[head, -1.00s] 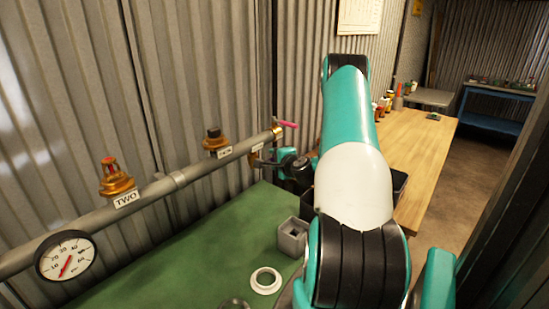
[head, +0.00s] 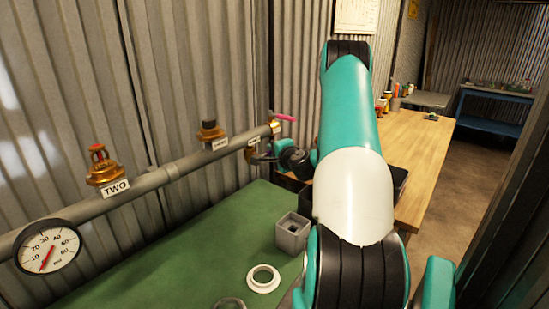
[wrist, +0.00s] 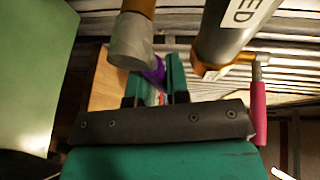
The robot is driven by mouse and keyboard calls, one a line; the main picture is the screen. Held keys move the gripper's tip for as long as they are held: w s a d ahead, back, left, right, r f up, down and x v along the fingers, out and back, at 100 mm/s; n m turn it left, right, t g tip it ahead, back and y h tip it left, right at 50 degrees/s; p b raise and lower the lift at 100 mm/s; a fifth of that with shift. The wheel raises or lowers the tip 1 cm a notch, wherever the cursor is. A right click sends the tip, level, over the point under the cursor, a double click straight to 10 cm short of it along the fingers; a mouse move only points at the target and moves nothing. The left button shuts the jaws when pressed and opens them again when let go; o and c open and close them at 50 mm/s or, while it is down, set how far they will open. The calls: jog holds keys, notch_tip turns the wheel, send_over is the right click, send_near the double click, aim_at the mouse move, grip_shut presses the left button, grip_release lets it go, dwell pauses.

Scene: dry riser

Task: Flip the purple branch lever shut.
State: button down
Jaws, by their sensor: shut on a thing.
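The purple branch lever (wrist: 155,72) shows in the wrist view as a small purple piece beside a grey branch fitting (wrist: 131,42). My gripper (wrist: 155,88) has its two teal fingers on either side of the purple piece and is shut on it. The fingers and fitting hide much of the lever, so its exact angle cannot be told. In the head view my gripper (head: 262,157) is at the far end of the pipe, below it, and the purple lever cannot be made out there.
A pink lever (wrist: 258,112) sits at the pipe's end, right of my gripper; it also shows in the head view (head: 285,117). The grey pipe (head: 150,182) carries brass valves and a gauge (head: 48,247). A grey box (head: 292,235) and white ring (head: 263,279) lie on the green bench (head: 190,260).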

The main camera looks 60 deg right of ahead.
jog(key=c, duration=1.1)
grip_release()
jog(key=shift+a, duration=0.1)
jog(key=b+v, duration=1.7)
jog(key=shift+a, duration=0.15)
jog(key=shift+s+r, duration=0.1)
